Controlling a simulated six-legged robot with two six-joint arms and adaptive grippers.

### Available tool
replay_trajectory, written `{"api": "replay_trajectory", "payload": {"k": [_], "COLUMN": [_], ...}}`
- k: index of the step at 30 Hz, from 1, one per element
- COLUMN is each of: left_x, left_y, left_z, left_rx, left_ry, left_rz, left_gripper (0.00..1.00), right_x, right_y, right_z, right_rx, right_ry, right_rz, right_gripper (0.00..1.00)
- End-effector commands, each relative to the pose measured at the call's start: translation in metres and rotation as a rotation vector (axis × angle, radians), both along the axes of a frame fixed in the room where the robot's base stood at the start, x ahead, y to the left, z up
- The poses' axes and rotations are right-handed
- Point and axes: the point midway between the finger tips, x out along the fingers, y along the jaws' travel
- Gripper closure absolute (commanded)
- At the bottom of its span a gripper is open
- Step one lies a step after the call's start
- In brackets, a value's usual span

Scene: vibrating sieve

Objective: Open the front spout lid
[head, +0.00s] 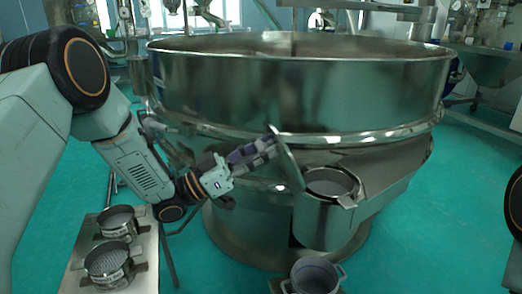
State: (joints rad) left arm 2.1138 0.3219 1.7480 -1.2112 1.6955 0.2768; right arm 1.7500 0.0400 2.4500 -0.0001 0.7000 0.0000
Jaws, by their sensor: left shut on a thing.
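The vibrating sieve is a large round steel drum (300,95) in the middle of the head view. Its front spout (325,222) sticks out at the lower right of the drum, and its round mouth shows open with a grey inside. The spout lid (287,160) is a thin metal plate standing steeply tilted at the left side of the mouth. My left gripper (265,145) comes in from the left and is shut on the lid near its upper edge. The fingertips are partly hard to make out against the steel. My right gripper is not in view.
A two-handled pot (315,276) stands below the spout. Two small sieve pots (117,222) (108,264) sit on a low stand (148,250) at the lower left. Green floor (440,230) is clear at the right. Lab equipment (485,25) stands at the back right.

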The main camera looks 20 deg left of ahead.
Motion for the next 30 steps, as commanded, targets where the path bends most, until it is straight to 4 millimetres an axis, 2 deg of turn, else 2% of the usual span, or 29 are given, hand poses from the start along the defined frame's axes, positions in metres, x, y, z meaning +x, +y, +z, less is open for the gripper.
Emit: {"api": "replay_trajectory", "payload": {"k": [14,30], "left_x": [0.000,0.013], "left_y": [-0.001,-0.021], "left_z": [0.002,0.018], "left_rx": [0.010,0.165], "left_ry": [0.009,0.114], "left_rz": [-0.001,-0.003], "left_gripper": [1.00,1.00], "right_x": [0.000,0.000], "right_y": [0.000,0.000], "right_z": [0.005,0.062], "right_rx": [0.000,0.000], "right_ry": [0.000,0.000], "right_rz": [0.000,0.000], "right_gripper": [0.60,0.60]}}
